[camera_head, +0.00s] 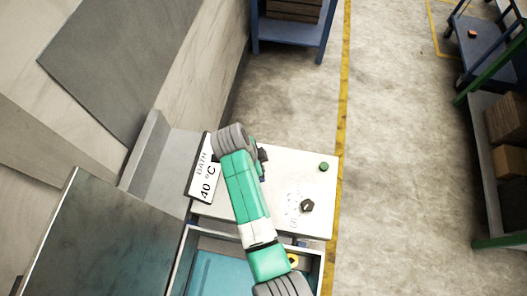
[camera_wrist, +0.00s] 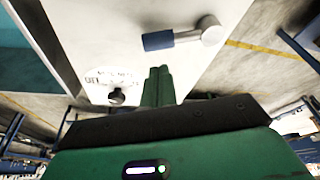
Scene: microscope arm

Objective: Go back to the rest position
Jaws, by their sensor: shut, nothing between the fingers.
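My gripper (camera_wrist: 158,86) has green fingers pressed together, with nothing between them, in the wrist view. They are in front of a white panel that has a black knob (camera_wrist: 117,97) on a printed dial and a lever with a blue grip (camera_wrist: 160,40). The fingers appear apart from the lever. In the head view my teal arm reaches up from the bottom over the white top (camera_head: 285,165). Its fingers are hidden there behind my arm. The black knob also shows in the head view (camera_head: 307,206), right of my arm.
A sign reading "BATH 40 °C" (camera_head: 203,172) lies left of my wrist. A green knob (camera_head: 323,167) is near the panel's right edge. An open blue bath (camera_head: 207,272) lies below. A blue rack (camera_head: 295,32) stands behind.

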